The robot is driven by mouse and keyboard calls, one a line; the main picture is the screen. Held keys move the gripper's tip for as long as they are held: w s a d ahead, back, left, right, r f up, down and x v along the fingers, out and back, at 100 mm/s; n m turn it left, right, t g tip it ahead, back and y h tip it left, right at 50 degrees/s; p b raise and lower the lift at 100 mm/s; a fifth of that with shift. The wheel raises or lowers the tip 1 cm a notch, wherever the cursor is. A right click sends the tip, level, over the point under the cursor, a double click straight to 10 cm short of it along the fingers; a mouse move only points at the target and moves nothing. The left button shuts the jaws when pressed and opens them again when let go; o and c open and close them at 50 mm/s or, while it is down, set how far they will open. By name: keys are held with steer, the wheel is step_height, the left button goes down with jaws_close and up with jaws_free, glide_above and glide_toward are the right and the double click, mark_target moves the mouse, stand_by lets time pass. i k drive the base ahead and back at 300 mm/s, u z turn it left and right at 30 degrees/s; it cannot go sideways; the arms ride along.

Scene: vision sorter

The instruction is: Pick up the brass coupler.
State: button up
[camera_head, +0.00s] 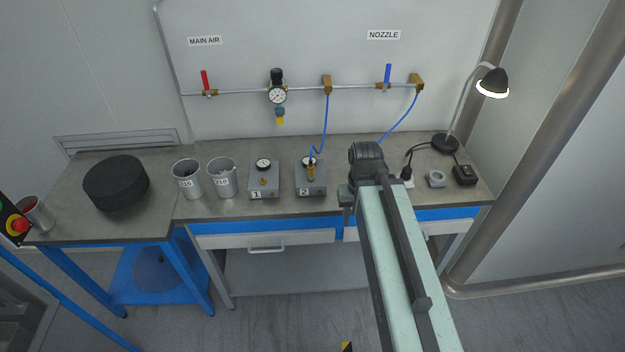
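A brass coupler (311,171) stands upright on top of the grey gauge box marked 2 (318,190), at the end of a blue hose (323,130) that comes down from the wall pipe. My arm reaches in from the lower right. My gripper (346,197) is a small dark shape at the arm's far end, at the bench's front edge, right of box 2 and apart from the coupler. Its fingers are too small and too hidden to tell open from shut.
Gauge box 1 (264,191) with a small brass fitting stands left of box 2. Two grey cups (221,182) and a black round block (116,183) are further left. A lamp (492,83), a ring (436,179) and a black box (464,175) are at the right.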

mark_target(311, 171)
steer(key=u, duration=1.1)
steer(key=i, duration=0.7)
steer(key=u, duration=0.7)
